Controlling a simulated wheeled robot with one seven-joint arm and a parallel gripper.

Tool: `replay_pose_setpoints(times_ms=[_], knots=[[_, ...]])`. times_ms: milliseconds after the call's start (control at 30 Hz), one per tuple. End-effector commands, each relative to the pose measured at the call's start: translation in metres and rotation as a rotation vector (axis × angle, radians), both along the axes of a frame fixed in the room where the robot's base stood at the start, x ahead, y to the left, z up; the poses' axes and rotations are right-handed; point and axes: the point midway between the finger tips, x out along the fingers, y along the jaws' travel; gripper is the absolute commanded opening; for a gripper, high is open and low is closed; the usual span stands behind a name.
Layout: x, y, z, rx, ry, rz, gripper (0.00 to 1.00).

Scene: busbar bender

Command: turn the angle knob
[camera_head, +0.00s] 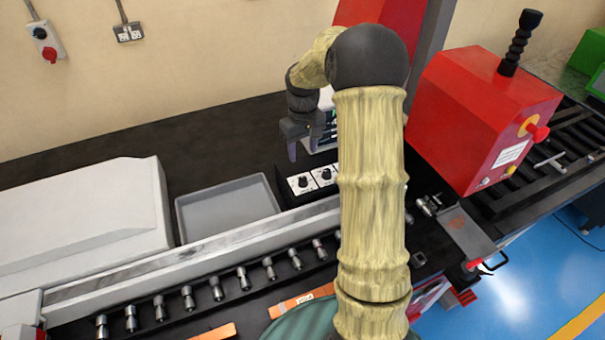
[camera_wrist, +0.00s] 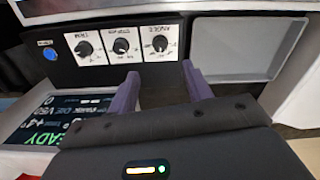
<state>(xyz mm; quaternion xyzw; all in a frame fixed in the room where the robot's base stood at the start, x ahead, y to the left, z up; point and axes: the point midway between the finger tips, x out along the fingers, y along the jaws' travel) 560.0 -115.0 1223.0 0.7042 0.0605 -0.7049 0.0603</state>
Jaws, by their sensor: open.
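The angle knob (camera_wrist: 159,45) is a black round knob on a white label at the right end of the control panel in the wrist view. In the camera_head view the knob nearest the grey tray, the angle knob (camera_head: 303,182), is at the panel's left end. My gripper (camera_wrist: 160,70) is open, with its two purple fingers apart and nothing between them. In the wrist view the angle knob lies just beyond the gap between the fingertips. In the camera_head view my gripper (camera_head: 304,151) hangs above and behind the panel. I see no contact with the knob.
Two similar knobs, the middle one (camera_wrist: 121,45) and the far one (camera_wrist: 84,48), and a blue button (camera_wrist: 49,54) share the panel. A lit display (camera_wrist: 60,120) reads READY. The grey tray (camera_head: 228,208) adjoins the panel. A red machine housing (camera_head: 480,115) stands right.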

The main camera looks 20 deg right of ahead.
Motion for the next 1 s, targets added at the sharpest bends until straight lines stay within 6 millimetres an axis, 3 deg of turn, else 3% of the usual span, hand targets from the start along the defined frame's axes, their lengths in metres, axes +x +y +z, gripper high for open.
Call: replay_pose_setpoints(times_ms=[600, 1000], knots=[[0.0, 0.0, -0.101, 0.0, 0.003, 0.0, 0.5], [0.0, 0.0, -0.113, 0.0, 0.0, 0.0, 0.5]])
